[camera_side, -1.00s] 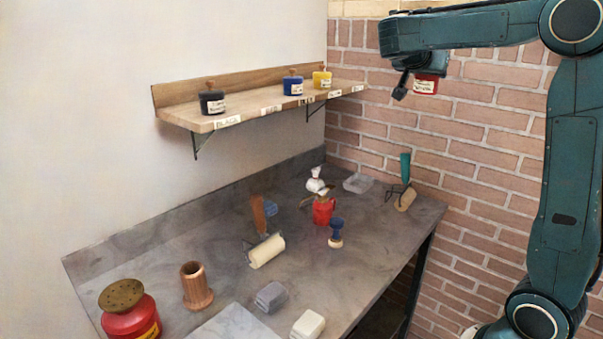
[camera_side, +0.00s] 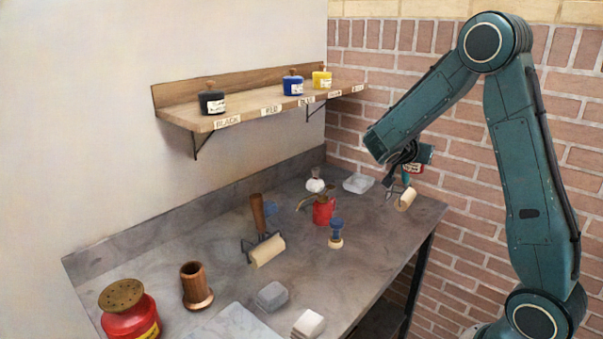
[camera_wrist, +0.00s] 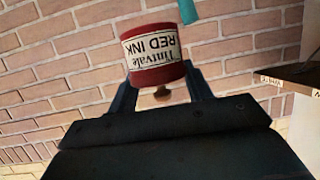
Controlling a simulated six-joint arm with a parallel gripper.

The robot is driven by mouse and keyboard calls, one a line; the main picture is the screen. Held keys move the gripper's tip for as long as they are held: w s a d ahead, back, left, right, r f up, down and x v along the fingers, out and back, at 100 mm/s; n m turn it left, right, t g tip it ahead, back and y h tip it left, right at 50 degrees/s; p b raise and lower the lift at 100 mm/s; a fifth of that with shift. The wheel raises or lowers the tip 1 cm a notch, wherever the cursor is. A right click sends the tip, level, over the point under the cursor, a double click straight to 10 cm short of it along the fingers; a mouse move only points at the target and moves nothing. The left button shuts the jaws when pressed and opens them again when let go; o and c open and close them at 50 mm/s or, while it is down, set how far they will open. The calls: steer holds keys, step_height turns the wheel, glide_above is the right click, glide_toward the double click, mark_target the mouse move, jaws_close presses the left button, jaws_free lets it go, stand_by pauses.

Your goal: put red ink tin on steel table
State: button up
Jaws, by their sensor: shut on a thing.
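The red ink tin (camera_wrist: 155,52) is held between the two dark jaws of my gripper (camera_wrist: 158,82) in the wrist view. Its cream label reads "RED INK" upside down in that picture, and a brown knob shows below the tin. In the side view the tin (camera_side: 413,168) is small and partly hidden by my gripper (camera_side: 405,164). It is in front of the brick wall, near the far right end of the steel table (camera_side: 372,250). The tin appears above the tabletop; its exact height cannot be told.
A red can (camera_side: 324,210), a blue-handled stamp (camera_side: 336,233) and a clear tray (camera_side: 358,183) stand nearby. Black (camera_side: 212,102), blue (camera_side: 293,84) and yellow (camera_side: 321,79) tins stand on the wooden shelf (camera_side: 175,111). Bare tabletop lies front right.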

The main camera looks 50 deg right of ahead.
step_height(320, 180, down, 16)
stand_by(0.9)
steer(key=shift+f, duration=1.9)
steer(key=shift+f, duration=0.35)
